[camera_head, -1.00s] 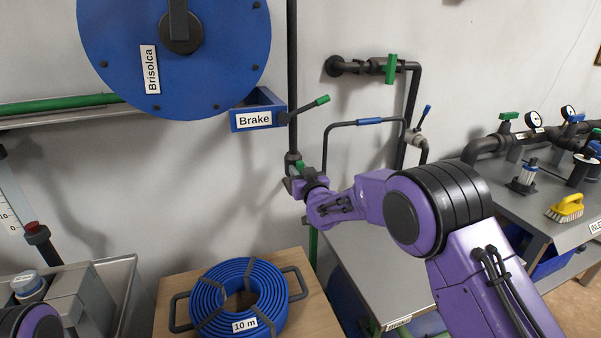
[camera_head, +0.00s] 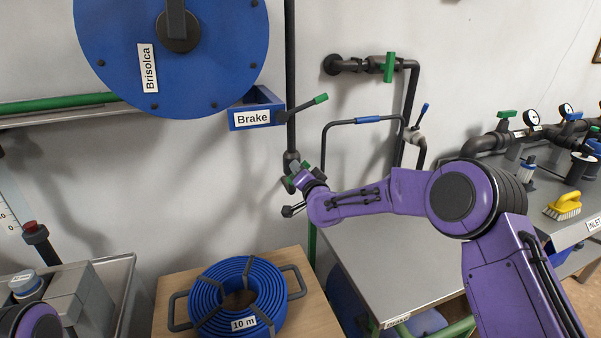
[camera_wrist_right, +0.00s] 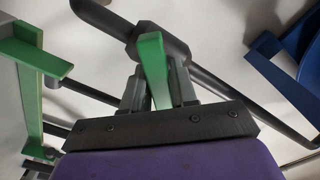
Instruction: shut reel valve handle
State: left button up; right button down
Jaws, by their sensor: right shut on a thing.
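The reel valve (camera_head: 291,161) sits low on the dark vertical pipe beside the blue reel. Its green handle (camera_wrist_right: 153,68) shows in the right wrist view, between the two grey fingers of my right gripper (camera_wrist_right: 158,88), which is shut on it. The valve's dark body (camera_wrist_right: 172,45) lies just beyond the fingertips. In the head view my right gripper (camera_head: 299,177) is at the valve and hides most of the handle. My left gripper is out of view.
The blue reel (camera_head: 215,70) and blue brake box (camera_head: 257,118) with its green-tipped lever (camera_head: 320,99) are above left. A coiled blue hose (camera_head: 210,300) lies on a wooden stand below. The metal bench (camera_head: 375,270) is at right, under my right arm.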

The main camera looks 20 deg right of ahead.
jog(key=m, duration=0.1)
jog(key=m+b, duration=0.1)
jog(key=m, duration=0.2)
jog(key=shift+d+f+m+b, duration=0.15)
jog(key=shift+f+m+b, duration=0.15)
jog(key=shift+m+b, duration=0.1)
jog(key=m+b, duration=0.2)
jog(key=m, duration=0.2)
jog(key=shift+m, duration=0.3)
jog(key=c, duration=1)
grip_release()
jog(key=shift+b, duration=0.3)
jog(key=s, duration=1)
jog(key=shift+s+d+b, duration=0.15)
jog(key=shift+s+b, duration=0.15)
jog(key=shift+b, duration=0.1)
